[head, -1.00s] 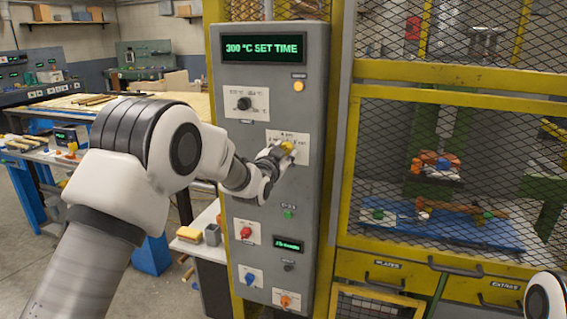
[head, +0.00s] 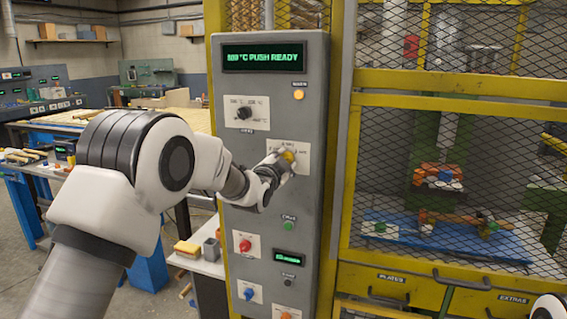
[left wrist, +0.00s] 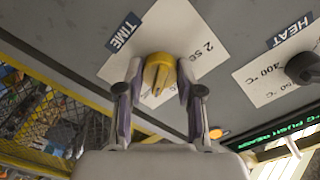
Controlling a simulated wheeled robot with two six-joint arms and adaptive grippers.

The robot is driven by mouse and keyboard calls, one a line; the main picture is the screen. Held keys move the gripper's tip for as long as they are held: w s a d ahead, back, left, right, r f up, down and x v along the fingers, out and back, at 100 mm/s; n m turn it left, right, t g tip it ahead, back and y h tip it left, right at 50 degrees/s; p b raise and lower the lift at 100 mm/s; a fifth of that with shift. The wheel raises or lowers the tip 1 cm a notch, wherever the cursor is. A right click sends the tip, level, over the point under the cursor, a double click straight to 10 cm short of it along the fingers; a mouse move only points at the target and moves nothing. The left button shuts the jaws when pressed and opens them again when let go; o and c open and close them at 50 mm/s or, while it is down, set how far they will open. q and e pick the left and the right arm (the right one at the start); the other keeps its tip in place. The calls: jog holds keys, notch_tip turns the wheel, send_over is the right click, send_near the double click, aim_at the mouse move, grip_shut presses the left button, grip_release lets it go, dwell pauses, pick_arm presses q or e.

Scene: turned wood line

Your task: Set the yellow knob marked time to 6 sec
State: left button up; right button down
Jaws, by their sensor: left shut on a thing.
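The yellow knob (head: 289,156) sits on a white plate on the grey control panel (head: 310,185). In the left wrist view the yellow knob (left wrist: 159,72) is beside a blue TIME label (left wrist: 123,32). My left gripper (head: 279,161) is shut on it; in the left wrist view the gripper's two fingers (left wrist: 158,88) flank the knob. A "2 s" marking shows on the plate there; the rest of the scale is partly hidden, and I cannot read the pointer. The display (head: 262,58) reads PUSH READY in green after a blurred temperature. My right gripper is out of view.
The black heat knob (head: 244,112) is above and left of the yellow one. A yellow-framed mesh cage (head: 450,95) stands to the right.

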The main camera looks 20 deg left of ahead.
pick_arm(q)
jog(key=o, duration=1.1)
jog(key=shift+d+r, duration=0.1)
jog(key=shift+o, duration=0.2)
jog(key=shift+s, duration=0.1)
jog(key=s, duration=1.2)
jog(key=shift+a, duration=0.2)
